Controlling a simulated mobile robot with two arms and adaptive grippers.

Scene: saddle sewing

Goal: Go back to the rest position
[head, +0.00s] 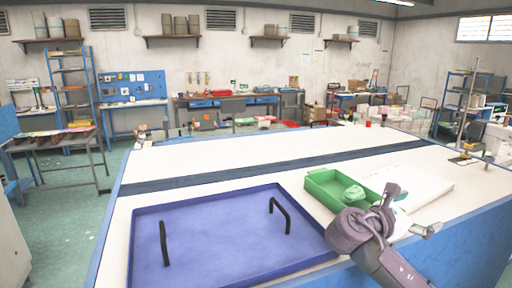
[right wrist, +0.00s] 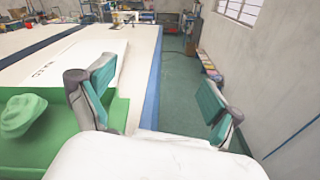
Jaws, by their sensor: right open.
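My right gripper (head: 408,212) is at the front right of the white table, in front of the green tray (head: 318,191). Its two fingers are wide apart with nothing between them. In the right wrist view the gripper (right wrist: 157,103) is also open and empty, with the green tray (right wrist: 60,150) at the left. A lumpy green thing (head: 353,195) lies in the tray; it also shows in the right wrist view (right wrist: 22,115). The gripper's arm hides part of the tray's front right. My left gripper is not in view.
A large blue tray (head: 220,236) with two black handles lies on the table's front left. A white flat panel (head: 428,186) lies right of the green tray. A dark strip crosses the table behind them. The right wrist view shows green floor (right wrist: 185,90) beside the table and a wall.

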